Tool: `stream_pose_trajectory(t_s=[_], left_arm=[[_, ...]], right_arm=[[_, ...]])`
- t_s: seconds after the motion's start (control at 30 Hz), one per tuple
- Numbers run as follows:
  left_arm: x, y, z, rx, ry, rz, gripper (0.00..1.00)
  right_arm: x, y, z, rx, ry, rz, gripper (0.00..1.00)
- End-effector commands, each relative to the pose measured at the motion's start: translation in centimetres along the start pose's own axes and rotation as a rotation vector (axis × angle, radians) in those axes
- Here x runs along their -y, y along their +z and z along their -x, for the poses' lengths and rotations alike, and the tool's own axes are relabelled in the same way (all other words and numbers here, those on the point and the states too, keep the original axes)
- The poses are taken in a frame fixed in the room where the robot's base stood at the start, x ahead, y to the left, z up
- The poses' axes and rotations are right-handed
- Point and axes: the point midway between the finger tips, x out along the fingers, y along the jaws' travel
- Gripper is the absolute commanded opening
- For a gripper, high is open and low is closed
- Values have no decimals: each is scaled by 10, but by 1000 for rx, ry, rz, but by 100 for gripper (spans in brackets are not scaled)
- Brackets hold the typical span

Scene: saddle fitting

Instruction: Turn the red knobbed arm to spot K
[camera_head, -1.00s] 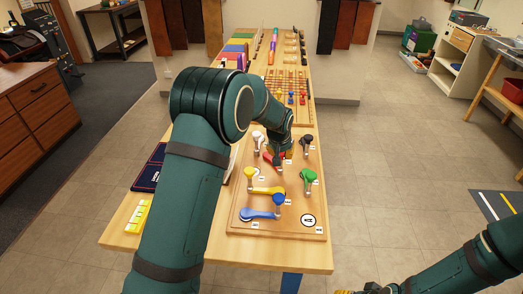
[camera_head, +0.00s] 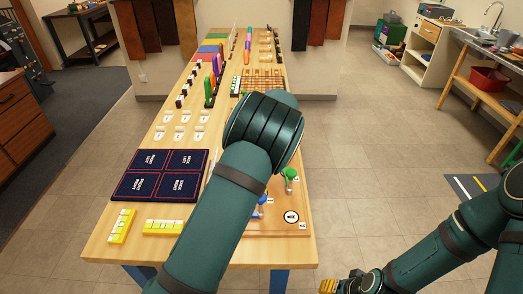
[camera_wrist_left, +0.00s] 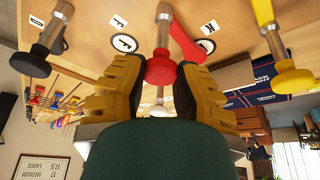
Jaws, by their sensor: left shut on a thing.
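In the left wrist view, my left gripper (camera_wrist_left: 156,82) has its yellow fingers shut on the red knob (camera_wrist_left: 160,70). The red arm (camera_wrist_left: 186,42) slopes behind the right finger, its lower end partly hidden. A ringed spot (camera_wrist_left: 207,46) beside a label reading K (camera_wrist_left: 210,27) lies just right of that arm. Another ringed spot (camera_wrist_left: 124,42) lies left of the knob. In the head view my left arm hides its gripper, the red arm and most of the wooden knob board (camera_head: 270,233). My right gripper (camera_head: 328,286) is at the bottom edge, partly cut off.
A green knob (camera_head: 290,173) and a blue knob (camera_head: 262,199) show beside my left arm. A yellow knob (camera_wrist_left: 293,80) and a dark knob (camera_wrist_left: 30,62) flank the gripper. A dark blue mat (camera_head: 160,174) and yellow blocks (camera_head: 122,226) lie left.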

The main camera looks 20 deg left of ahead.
Motion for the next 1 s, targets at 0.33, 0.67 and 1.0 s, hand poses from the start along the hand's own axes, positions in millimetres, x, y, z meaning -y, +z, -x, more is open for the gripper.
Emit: stream_pose_trajectory(t_s=[0.33, 0.67, 1.0], left_arm=[[2, 3, -4, 5, -53, 106, 0], [2, 3, -4, 7, -60, 120, 0], [2, 2, -3, 5, -57, 120, 68]], right_arm=[[1, -1, 2, -3, 0, -1, 47], [1, -1, 2, -3, 0, -1, 47], [1, -1, 2, -3, 0, -1, 47]])
